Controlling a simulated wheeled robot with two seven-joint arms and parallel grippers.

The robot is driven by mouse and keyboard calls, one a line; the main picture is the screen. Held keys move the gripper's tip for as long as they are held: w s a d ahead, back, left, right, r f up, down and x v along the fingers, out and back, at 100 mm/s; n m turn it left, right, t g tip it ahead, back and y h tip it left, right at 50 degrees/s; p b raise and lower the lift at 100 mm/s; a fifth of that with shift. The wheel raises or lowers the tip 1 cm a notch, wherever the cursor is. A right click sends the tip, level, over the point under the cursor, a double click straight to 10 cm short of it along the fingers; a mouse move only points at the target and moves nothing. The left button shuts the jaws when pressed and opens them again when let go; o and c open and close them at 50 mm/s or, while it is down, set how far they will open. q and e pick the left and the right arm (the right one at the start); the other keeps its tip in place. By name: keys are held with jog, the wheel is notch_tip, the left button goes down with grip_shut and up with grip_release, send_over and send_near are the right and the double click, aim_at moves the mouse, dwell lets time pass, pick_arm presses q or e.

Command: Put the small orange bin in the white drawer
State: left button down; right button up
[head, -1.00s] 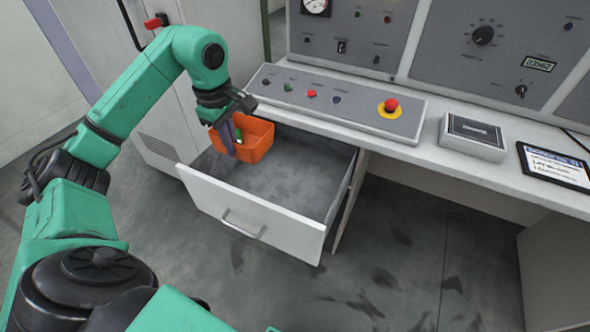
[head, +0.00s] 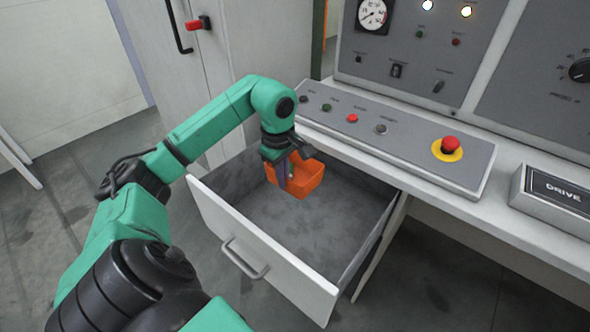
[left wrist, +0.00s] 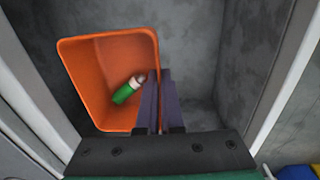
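The small orange bin (head: 304,180) is inside the pulled-out white drawer (head: 262,262), towards its back left; I cannot tell if it touches the drawer floor. My left gripper (head: 285,184) reaches down into the drawer at the bin's near wall. In the left wrist view the bin (left wrist: 112,62) holds a small green and white item (left wrist: 128,90). The gripper's two purple fingers (left wrist: 156,100) are close together at the bin's right wall, shut on that wall. My right gripper does not show.
Most of the drawer's grey floor (head: 310,222) is bare. A counter edge with a button panel (head: 385,135) and a red emergency button (head: 450,146) stands right behind the drawer. A tall cabinet (head: 240,45) is at the back left.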

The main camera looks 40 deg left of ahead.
pick_arm(q)
notch_tip(320, 180, down, 15)
jog(key=shift+f, duration=0.15)
jog(key=c, duration=1.1)
grip_release()
jog(key=shift+r, duration=0.35)
jog(key=r, duration=1.1)
jog(key=shift+s+r, duration=0.35)
jog(key=shift+s, duration=0.05)
